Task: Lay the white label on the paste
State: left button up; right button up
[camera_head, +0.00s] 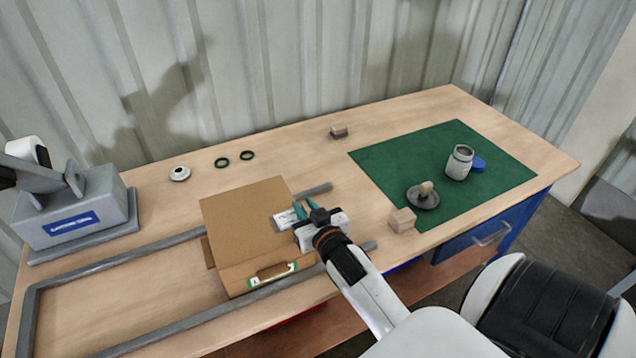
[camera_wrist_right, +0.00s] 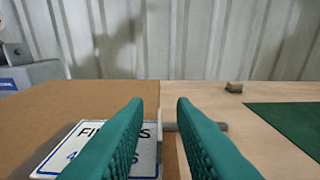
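The white label (camera_head: 284,220) with dark print is at the right part of the brown carton's top (camera_head: 245,212). In the right wrist view the label (camera_wrist_right: 88,143) looks flat, with its right end near the carton's edge; I cannot tell whether it touches the top. My right gripper (camera_head: 301,210) is over the carton's right edge beside the label. Its green fingers (camera_wrist_right: 160,104) are apart, with nothing held between them; the left finger covers part of the label. My left gripper is not in view.
Grey rails (camera_head: 95,263) run along the carton's sides. A grey machine (camera_head: 75,215) stands at the left. A green mat (camera_head: 500,174) with a jar (camera_head: 459,163) is at the right.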

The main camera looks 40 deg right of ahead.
jog(key=b+v, duration=0.1)
jog(key=v, duration=0.8)
jog(key=shift+s, duration=0.3)
jog(key=shift+a, duration=0.1)
